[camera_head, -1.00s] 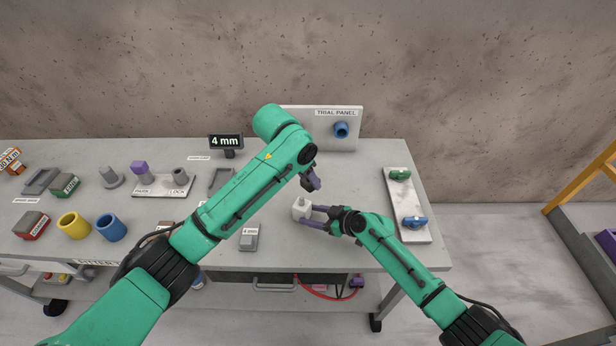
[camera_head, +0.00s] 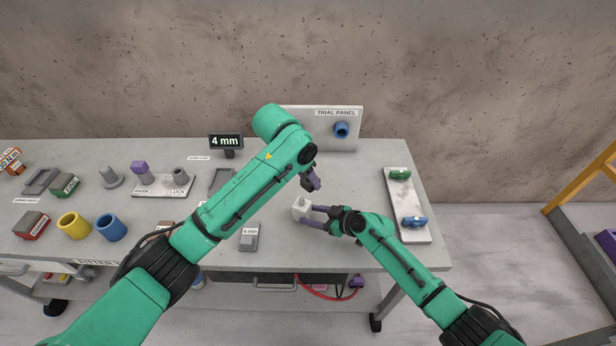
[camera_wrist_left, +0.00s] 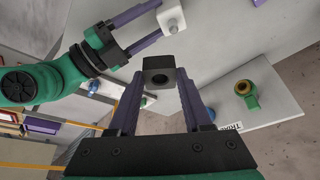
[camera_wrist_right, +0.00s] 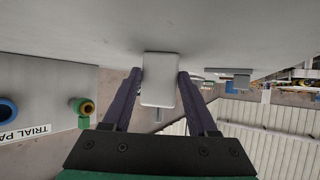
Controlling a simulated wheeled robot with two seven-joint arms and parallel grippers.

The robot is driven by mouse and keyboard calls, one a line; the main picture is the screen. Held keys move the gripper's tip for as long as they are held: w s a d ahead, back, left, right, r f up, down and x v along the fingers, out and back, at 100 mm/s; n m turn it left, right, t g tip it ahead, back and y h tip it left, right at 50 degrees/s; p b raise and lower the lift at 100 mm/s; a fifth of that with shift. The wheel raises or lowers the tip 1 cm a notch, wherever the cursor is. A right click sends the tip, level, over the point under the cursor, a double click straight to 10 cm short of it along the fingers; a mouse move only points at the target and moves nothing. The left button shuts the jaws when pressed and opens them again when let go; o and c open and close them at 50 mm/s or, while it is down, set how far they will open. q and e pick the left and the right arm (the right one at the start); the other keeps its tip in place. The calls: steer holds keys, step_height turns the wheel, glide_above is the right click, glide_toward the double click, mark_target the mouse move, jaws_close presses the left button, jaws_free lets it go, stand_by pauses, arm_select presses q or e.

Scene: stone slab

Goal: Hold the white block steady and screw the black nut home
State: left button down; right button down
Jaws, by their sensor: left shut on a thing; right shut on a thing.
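The white block (camera_head: 301,208) is held over the front middle of the bench between the purple fingers of my right gripper (camera_head: 312,214). In the right wrist view the white block (camera_wrist_right: 160,88) fills the gap between the fingers, and a thin grey stud (camera_wrist_right: 158,115) sticks out of it. The black nut (camera_wrist_left: 158,76), squarish with a round hole, sits between the fingertips of my left gripper (camera_wrist_left: 156,82). In the head view my left gripper (camera_head: 313,182) is just above and behind the white block, apart from it. The nut is hard to make out there.
A white trial panel (camera_head: 334,128) with a blue ring stands at the back. A pale board (camera_head: 407,205) with green and blue pieces lies at the right. Yellow (camera_head: 74,225) and blue (camera_head: 111,227) cups stand at the left.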

arm_select(q)
steer(key=shift+f, duration=0.1)
glide_above(301, 199)
steer(key=shift+s+a+f, duration=0.1)
steer(key=shift+f, duration=1.25)
steer(key=shift+s+a+f, duration=0.1)
steer(key=shift+f, duration=1.2)
steer(key=shift+f, duration=0.1)
steer(key=shift+f, duration=0.6)
steer(key=shift+f, duration=0.1)
steer(key=shift+f, duration=0.75)
steer(key=shift+f, duration=0.35)
stand_by(0.4)
